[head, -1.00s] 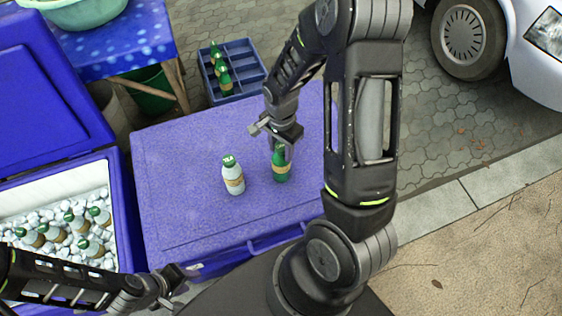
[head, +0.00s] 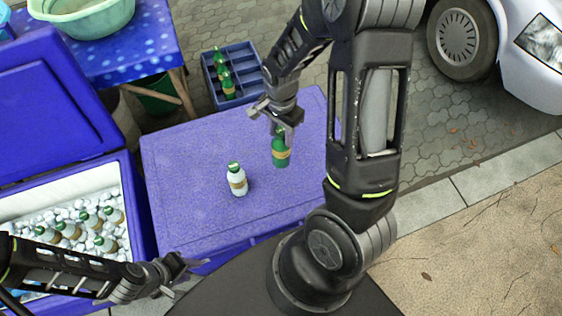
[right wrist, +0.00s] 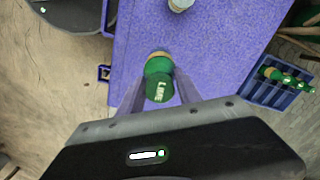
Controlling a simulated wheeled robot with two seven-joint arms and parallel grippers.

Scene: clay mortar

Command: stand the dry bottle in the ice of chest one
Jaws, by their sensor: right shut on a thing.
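My right gripper (head: 284,122) is shut on a green bottle (head: 281,154) with a tan label. The bottle is upright, apparently just above the purple lid. The open blue chest (head: 137,205) at the left holds ice (head: 35,208) and several frosted bottles (head: 88,218). My left gripper (head: 192,267) appears open and empty, between the open chest and the closed one.
The closed chest's purple lid (head: 190,150) is mostly clear. Behind it is a blue crate (head: 242,92) with green bottles in one column. A table (head: 135,40) with a green basin (head: 90,18) stands back left. The open chest's raised lid (head: 45,110) stands behind its opening.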

